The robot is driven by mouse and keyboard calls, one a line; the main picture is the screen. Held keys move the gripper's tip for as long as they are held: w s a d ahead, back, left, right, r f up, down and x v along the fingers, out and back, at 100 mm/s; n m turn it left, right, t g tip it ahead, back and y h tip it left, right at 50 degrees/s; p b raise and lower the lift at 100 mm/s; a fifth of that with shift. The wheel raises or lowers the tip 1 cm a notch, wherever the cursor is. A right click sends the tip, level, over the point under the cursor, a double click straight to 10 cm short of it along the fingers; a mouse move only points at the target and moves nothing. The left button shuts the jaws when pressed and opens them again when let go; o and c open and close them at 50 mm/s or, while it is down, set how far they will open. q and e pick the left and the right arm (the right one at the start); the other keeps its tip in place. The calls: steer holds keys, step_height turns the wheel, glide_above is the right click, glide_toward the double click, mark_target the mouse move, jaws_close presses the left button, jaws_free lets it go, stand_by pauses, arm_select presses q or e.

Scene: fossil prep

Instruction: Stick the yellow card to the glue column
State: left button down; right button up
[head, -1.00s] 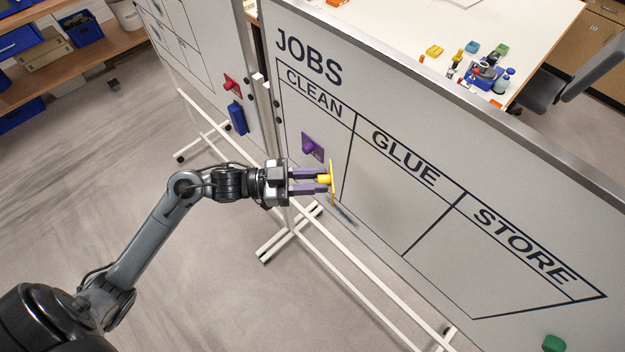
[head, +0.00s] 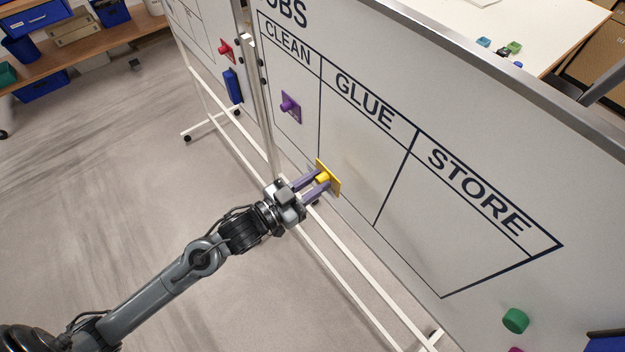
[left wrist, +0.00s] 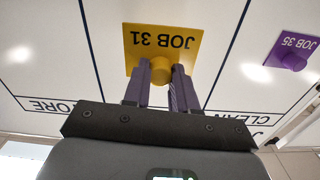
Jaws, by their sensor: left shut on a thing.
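The yellow card (head: 333,184), marked JOB 31, has a round yellow knob on its front. My left gripper (head: 318,180) is shut on this knob and holds the card at the whiteboard (head: 480,110). In the left wrist view the card (left wrist: 188,38) shows upside down between the column lines, with STORE to the left and CLEAN to the right. It is in front of the glue column (head: 352,140), low down in the head view. I cannot tell whether its back touches the board. The word GLUE is hidden in the wrist view. My right gripper is not in view.
A purple card (head: 290,107), JOB 35, is on the clean column. A green magnet (head: 515,320) sits low on the board's right. A second board to the left bears a red card (head: 226,48) and a blue block (head: 233,86). White stand legs (head: 345,290) run below.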

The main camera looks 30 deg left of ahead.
mark_target(327, 175)
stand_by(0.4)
arm_select(q)
steer(key=shift+p, duration=0.5)
steer(key=shift+w+d, duration=0.15)
steer(key=shift+w, duration=0.05)
steer(key=x, duration=0.2)
steer(key=shift+w+d, duration=0.1)
steer(key=shift+w, duration=0.25)
steer(key=shift+x, duration=1.15)
steer(key=shift+p, duration=0.5)
